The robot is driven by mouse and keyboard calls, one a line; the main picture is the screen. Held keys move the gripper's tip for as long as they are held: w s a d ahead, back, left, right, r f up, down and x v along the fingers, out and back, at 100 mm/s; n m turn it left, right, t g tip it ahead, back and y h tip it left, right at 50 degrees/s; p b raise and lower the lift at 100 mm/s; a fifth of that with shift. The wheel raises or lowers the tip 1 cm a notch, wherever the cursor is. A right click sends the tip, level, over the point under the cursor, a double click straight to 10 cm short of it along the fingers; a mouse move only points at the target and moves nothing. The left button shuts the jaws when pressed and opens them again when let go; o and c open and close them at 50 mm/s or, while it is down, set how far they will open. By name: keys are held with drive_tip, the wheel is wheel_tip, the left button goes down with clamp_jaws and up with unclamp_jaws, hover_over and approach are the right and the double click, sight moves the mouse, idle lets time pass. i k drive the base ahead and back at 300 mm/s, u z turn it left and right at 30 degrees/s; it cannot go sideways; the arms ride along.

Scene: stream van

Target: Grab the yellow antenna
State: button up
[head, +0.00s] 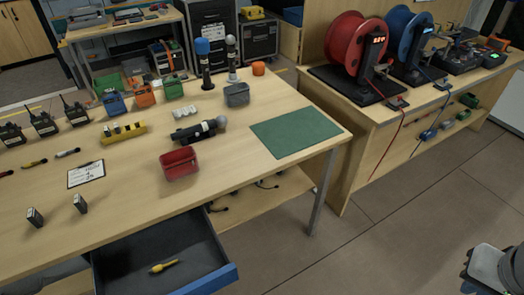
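A small yellow antenna (163,267) with a thin dark tip lies in the open drawer (228,275) under the front of the workbench. The drawer has a dark lining and a blue front edge, and nothing else shows in it. A grey and dark part of my arm shows at the lower right edge, well to the right of the drawer. No gripper fingers can be made out there.
The workbench (237,188) above the drawer holds a red bin (179,164), radios, microphones, a clipboard (86,173) and a green mat (295,132). A second bench with cable reels (356,43) stands at right. The floor (370,245) between is clear.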

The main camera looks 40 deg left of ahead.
sight(159, 267)
drive_tip(key=z, duration=0.1)
drive_tip(key=i, duration=1.35)
drive_tip(key=u, duration=4.1)
drive_tip(key=i, duration=1)
drive_tip(key=u, duration=0.05)
